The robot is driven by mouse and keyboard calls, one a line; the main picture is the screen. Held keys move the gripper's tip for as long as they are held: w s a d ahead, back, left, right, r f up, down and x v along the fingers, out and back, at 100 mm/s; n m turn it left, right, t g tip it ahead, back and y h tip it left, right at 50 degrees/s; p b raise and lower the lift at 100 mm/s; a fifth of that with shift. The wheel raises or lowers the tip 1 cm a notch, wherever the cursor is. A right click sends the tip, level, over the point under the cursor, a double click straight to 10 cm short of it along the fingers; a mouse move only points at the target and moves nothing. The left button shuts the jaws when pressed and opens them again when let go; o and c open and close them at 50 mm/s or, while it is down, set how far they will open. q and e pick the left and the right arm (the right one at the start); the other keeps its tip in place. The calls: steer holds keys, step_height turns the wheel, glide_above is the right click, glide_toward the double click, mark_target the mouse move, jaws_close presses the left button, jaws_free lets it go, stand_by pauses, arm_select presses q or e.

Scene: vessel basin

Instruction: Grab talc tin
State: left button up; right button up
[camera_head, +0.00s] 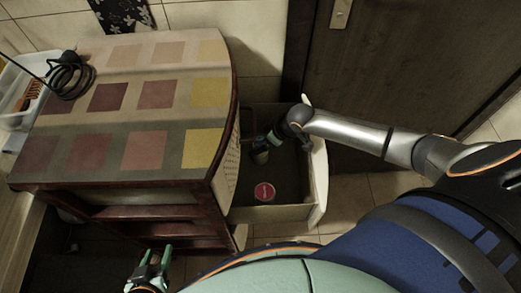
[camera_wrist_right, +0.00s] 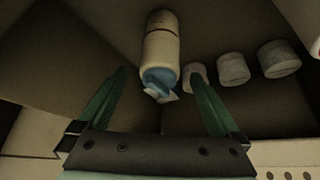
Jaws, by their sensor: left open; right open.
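A pale upright container with a blue end (camera_wrist_right: 160,45) lies ahead of my right gripper in the right wrist view. It may be the talc tin; no label is readable. It also shows as a small pale shape in the open drawer (camera_head: 261,157) in the head view. My right gripper (camera_wrist_right: 160,74) is open, its green fingers pointing at either side of the container; contact cannot be told. In the head view my right gripper (camera_head: 266,140) reaches down into the drawer. My left gripper (camera_head: 155,262) is open and empty, low in front of the cabinet.
A round red-topped thing (camera_head: 264,191) lies in the drawer. Several short pale cylinders (camera_wrist_right: 232,69) stand right of the container. The drawer's front panel (camera_head: 318,170) and walls surround my right gripper. The cabinet top (camera_head: 130,100) holds a coiled black cable (camera_head: 70,75).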

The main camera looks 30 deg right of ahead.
steer(key=shift+w+a+f, duration=0.2)
steer(key=shift+w+f, duration=0.2)
steer(key=shift+f, duration=0.15)
steer(key=shift+c, duration=0.4)
jaws_close()
stand_by(0.3)
